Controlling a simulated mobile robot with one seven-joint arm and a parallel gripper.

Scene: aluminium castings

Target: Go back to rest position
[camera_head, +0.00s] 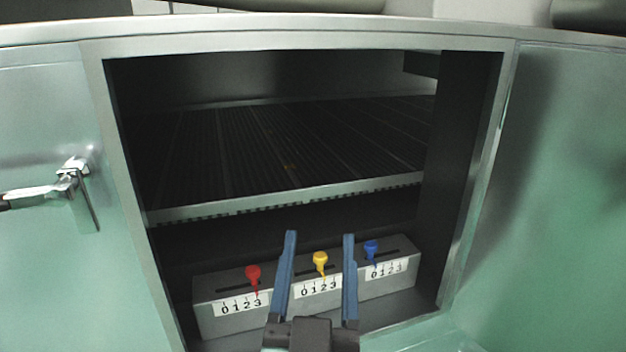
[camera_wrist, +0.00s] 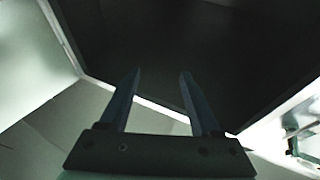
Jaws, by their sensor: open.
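My gripper (camera_head: 319,240) is open and empty, its two blue fingers pointing up and apart in the head view. It appears in front of a grey control box (camera_head: 208,318) with red, yellow and blue levers. The yellow lever (camera_head: 320,260) shows between the fingers. The red lever (camera_head: 253,273) is to their left and the blue lever (camera_head: 371,249) to their right. Each lever has a 0-to-3 scale below it. Whether the fingers touch the box cannot be told. In the wrist view, the open fingers (camera_wrist: 160,78) stand before a dark opening, with nothing between them.
The box sits low inside a dark cabinet opening with a metal frame (camera_head: 300,43). A ribbed shelf (camera_head: 290,194) crosses above it. Pale green panels flank the opening, and a metal handle (camera_head: 75,182) sticks out at left.

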